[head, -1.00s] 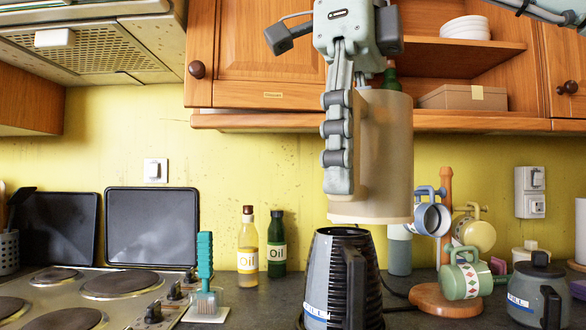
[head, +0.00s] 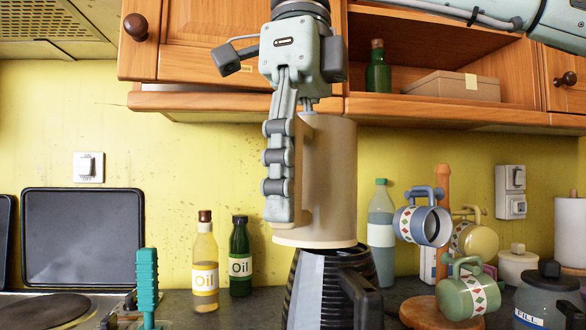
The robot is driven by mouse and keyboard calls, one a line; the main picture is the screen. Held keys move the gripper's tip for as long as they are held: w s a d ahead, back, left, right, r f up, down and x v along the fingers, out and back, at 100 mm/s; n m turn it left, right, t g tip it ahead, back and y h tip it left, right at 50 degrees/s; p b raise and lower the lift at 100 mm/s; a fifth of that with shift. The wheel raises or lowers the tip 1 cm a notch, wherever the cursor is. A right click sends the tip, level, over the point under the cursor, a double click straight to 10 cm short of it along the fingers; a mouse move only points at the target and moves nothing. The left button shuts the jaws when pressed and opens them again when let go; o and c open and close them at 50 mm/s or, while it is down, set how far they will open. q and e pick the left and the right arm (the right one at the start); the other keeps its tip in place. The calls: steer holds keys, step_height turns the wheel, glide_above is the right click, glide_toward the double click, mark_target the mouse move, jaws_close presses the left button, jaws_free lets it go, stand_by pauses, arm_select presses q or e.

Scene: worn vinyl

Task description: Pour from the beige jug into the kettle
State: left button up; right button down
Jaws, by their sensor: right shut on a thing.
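The beige jug (head: 332,185) is upright, with its wide base (head: 315,243) low over the kettle. My right gripper (head: 279,205) comes down from above and is shut on the jug at its left side; the jug's handle is mostly hidden behind the fingers. My left gripper is not in view.
Oil bottles (head: 205,265) stand left of the kettle. Right of it are a clear bottle (head: 381,230), a mug tree (head: 442,215) with several mugs, and a lidded dark pot (head: 545,300). A wooden cabinet (head: 435,110) hangs close behind my gripper.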

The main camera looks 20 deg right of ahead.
steer(key=shift+f, duration=0.75)
steer(key=shift+s+a+r+g+y, duration=0.15)
steer(key=shift+r+g+y, duration=0.3)
steer(key=shift+r, duration=0.4)
steer(key=shift+s+a+r+g+y, duration=0.15)
steer(key=shift+r+g+y, duration=0.25)
steer(key=shift+r, duration=0.2)
steer(key=shift+s+a+r+g+y, duration=0.15)
steer(key=shift+r+g+y, duration=0.2)
steer(key=shift+r, duration=0.2)
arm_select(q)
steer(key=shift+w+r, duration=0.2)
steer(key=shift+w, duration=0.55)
arm_select(e)
steer(key=shift+f, duration=0.1)
steer(key=shift+f, duration=0.45)
steer(key=shift+r, duration=0.25)
steer(key=shift+a+r+g+y, duration=0.1)
steer(key=shift+r+g+y, duration=0.5)
steer(key=shift+g+y, duration=0.25)
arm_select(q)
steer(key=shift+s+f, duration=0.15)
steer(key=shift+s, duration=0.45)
